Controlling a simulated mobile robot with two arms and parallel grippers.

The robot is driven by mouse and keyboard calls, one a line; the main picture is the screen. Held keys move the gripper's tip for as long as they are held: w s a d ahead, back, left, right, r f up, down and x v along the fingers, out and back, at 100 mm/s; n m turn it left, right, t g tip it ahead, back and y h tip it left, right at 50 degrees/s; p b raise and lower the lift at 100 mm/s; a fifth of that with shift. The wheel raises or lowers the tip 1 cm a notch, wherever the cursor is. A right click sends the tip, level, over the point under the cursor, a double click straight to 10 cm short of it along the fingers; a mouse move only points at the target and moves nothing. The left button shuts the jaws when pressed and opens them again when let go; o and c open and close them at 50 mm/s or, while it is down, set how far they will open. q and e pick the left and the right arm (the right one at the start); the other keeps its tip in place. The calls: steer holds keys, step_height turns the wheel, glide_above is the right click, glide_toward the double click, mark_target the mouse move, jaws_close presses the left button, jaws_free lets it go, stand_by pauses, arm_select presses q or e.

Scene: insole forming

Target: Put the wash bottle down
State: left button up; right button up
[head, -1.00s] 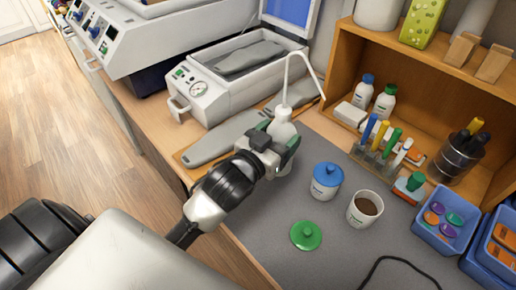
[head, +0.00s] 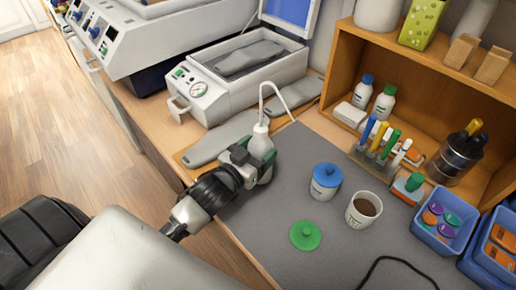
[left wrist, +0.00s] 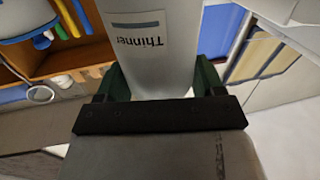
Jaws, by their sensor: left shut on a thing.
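The wash bottle (head: 261,142) is white with a thin bent spout, and it stands about upright at the left edge of the grey mat (head: 262,230). My left gripper (head: 262,166) is shut on its body in the head view. In the left wrist view the bottle (left wrist: 155,70) shows a "Thinner" label and sits between the green-padded fingers (left wrist: 160,88). The gripper hides the bottle's lower part and base in the head view, so I cannot tell whether it touches the mat. My right gripper is not in view.
Grey insole shapes (head: 222,139) lie behind the bottle. The mat's front left is clear. A wooden shelf (head: 345,75) borders the right.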

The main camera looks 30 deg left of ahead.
arm_select(q)
steer(key=o, duration=0.9)
steer(key=shift+f, duration=0.1)
steer(key=o, duration=0.4)
steer(key=shift+c, duration=0.2)
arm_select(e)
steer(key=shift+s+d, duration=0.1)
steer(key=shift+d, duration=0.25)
arm_select(q)
steer(key=shift+s, duration=0.25)
steer(key=s+a+b, duration=0.2)
steer(key=s, duration=0.9)
steer(key=shift+s+b, duration=0.2)
steer(key=shift+b, duration=0.1)
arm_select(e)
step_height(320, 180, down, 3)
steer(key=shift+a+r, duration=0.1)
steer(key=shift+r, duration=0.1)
